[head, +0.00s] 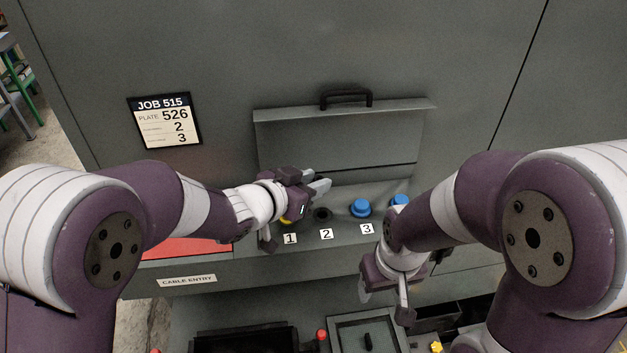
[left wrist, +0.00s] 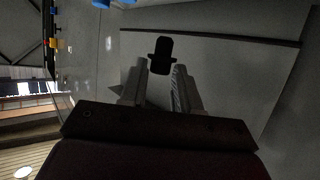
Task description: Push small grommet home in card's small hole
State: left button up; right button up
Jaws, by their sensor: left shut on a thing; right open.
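The job card (head: 165,121) on the grey panel reads JOB 515, plate 526, then 2 and 3; its smaller words are too small to read. My left gripper (head: 320,183) is over the sloped ledge near labels 1 and 2. Position 2 (head: 322,214) shows a dark round opening or ring. Position 1 has a yellow piece (head: 287,219), partly hidden by my gripper. Position 3 has a blue piece (head: 361,207). My right gripper (head: 385,299) is open and empty below the ledge.
Another blue piece (head: 399,200) is right of position 3, partly behind my right arm. A raised flap with a black handle (head: 346,98) stands behind the ledge. Below are a black bin (head: 245,341), a grey framed box (head: 372,322), and red (head: 321,335) and yellow (head: 436,347) pieces.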

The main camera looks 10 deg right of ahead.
pick_arm(q)
jog(key=f+b, duration=0.1)
jog(key=d+f+b, duration=0.1)
jog(key=f, duration=0.1)
jog(key=f+b, duration=0.1)
jog(key=shift+d+f, duration=0.25)
jog(key=shift+f, duration=0.1)
jog(key=shift+f+b, duration=0.3)
jog(key=shift+b, duration=0.1)
jog(key=shift+a+f, duration=0.15)
jog(key=shift+a, duration=0.3)
jog(key=shift+d, duration=0.1)
pick_arm(e)
jog(key=f, duration=0.4)
jog(key=shift+d+f, duration=0.25)
jog(key=shift+d, duration=0.1)
pick_arm(q)
jog(key=shift+d, duration=0.2)
pick_arm(e)
jog(key=shift+d, duration=0.15)
pick_arm(q)
jog(key=shift+a, duration=0.3)
pick_arm(e)
jog(key=shift+r, duration=0.1)
pick_arm(q)
jog(key=shift+d, duration=0.1)
